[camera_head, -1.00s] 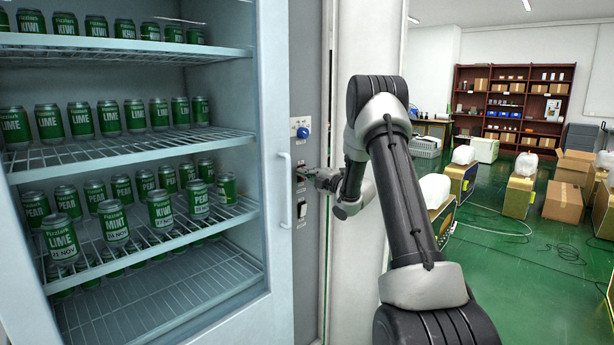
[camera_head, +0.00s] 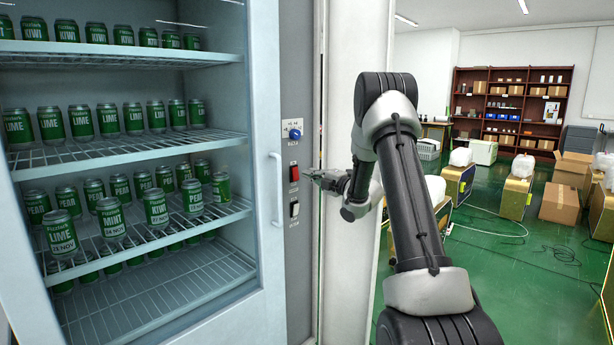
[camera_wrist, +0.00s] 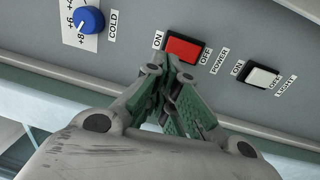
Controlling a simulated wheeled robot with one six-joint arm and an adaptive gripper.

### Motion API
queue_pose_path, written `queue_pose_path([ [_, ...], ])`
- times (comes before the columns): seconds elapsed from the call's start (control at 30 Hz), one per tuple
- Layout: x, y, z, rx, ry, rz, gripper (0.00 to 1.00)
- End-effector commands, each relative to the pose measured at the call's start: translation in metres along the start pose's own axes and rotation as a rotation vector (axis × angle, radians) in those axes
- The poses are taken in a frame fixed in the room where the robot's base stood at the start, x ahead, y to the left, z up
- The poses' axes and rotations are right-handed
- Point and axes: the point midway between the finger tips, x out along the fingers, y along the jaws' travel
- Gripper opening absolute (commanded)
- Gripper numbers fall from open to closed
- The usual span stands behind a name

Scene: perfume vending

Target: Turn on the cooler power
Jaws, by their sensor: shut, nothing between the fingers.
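The red power switch (camera_head: 294,173) sits on the grey control strip right of the cooler door. In the wrist view the power switch (camera_wrist: 186,49) has ON printed at its left end and OFF at its right. I cannot tell which end is pressed in. My gripper (camera_head: 308,175) is shut and empty, just right of the switch in the head view. In the wrist view my gripper (camera_wrist: 170,70) has its fingertips together just below the switch's lower edge, seemingly slightly apart from it. The cooler (camera_head: 272,80) stands at the left with its door closed.
A blue cold knob (camera_head: 295,134) is above the power switch, and a white light switch (camera_head: 294,209) is below it. The door handle (camera_head: 277,190) is close at the left. A white wall edge (camera_head: 348,290) is right of the strip. Boxes lie on the green floor.

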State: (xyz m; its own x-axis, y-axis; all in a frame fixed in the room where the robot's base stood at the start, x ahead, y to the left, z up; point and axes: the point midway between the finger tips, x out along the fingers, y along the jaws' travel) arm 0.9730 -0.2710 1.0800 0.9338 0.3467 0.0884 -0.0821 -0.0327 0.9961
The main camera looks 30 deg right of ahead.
Motion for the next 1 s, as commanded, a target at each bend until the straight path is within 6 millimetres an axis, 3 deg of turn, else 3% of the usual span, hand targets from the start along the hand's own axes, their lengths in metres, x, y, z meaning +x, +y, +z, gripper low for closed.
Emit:
queue_pose_path([
  [0.43, -0.060, 0.016, 0.000, -0.001, 0.000, -0.001, 0.00],
  [1.0, -0.066, 0.017, -0.001, 0.000, 0.001, 0.000, 0.00],
])
